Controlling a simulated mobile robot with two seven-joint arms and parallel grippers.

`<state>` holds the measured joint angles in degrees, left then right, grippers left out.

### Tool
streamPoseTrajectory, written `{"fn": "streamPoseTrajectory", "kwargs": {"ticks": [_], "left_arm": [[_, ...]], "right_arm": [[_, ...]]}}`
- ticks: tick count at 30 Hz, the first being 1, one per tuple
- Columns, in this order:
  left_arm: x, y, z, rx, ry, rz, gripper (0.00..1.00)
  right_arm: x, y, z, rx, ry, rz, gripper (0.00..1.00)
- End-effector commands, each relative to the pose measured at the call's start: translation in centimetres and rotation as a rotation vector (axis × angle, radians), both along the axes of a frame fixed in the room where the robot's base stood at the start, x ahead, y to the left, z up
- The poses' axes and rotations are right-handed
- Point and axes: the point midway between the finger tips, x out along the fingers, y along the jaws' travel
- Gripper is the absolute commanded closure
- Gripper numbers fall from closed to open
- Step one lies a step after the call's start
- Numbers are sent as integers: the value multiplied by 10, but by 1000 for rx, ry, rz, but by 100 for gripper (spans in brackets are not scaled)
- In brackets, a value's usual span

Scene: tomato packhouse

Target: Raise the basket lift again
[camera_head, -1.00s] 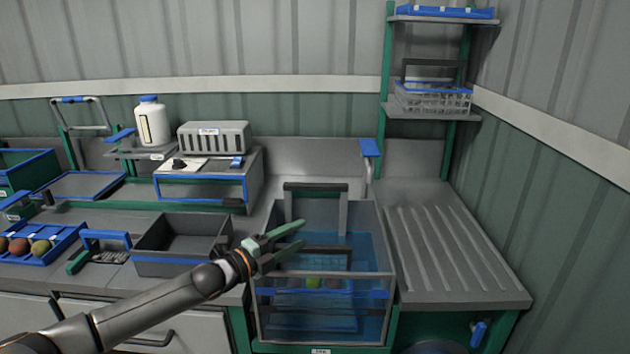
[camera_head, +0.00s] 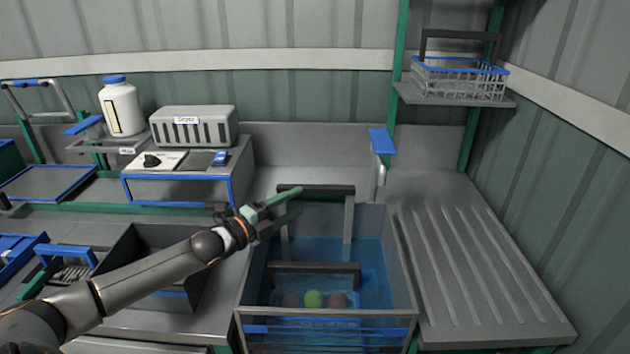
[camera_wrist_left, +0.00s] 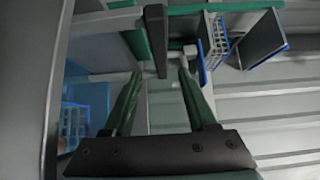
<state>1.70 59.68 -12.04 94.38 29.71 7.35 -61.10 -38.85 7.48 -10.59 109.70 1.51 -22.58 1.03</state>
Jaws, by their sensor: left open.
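The water tank (camera_head: 404,268) stands in the middle of the counter. The basket lift has a dark crossbar (camera_head: 330,191) on grey uprights (camera_head: 348,228) at the tank's back. A basket with a dark handle (camera_head: 314,269) sits low in the blue water, with a green tomato (camera_head: 313,299) and reddish ones in it. My left gripper (camera_head: 300,200) is open and empty at the left end of the crossbar. In the left wrist view, the crossbar (camera_wrist_left: 155,38) shows just ahead, between the lines of the open fingers (camera_wrist_left: 160,72). Contact cannot be told. My right gripper is out of view.
A ribbed draining board (camera_head: 480,270) lies right of the tank, empty. A blue-topped tap (camera_head: 382,145) stands behind. An empty wire basket (camera_head: 460,84) is on the shelf above. A grey bin (camera_head: 125,248) is left, partly behind my arm.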

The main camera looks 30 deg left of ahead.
Motion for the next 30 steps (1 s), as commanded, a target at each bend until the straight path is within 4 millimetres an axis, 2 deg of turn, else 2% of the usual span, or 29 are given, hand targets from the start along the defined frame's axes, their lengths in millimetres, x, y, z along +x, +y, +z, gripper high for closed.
{"fn": "streamPoseTrajectory", "kwargs": {"ticks": [11, 30], "left_arm": [[9, -2, 1, -2, -3, 0, 43], [66, -15, 0, -1, -1, 1, 43]], "right_arm": [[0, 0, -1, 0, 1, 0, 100], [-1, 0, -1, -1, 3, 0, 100]]}}
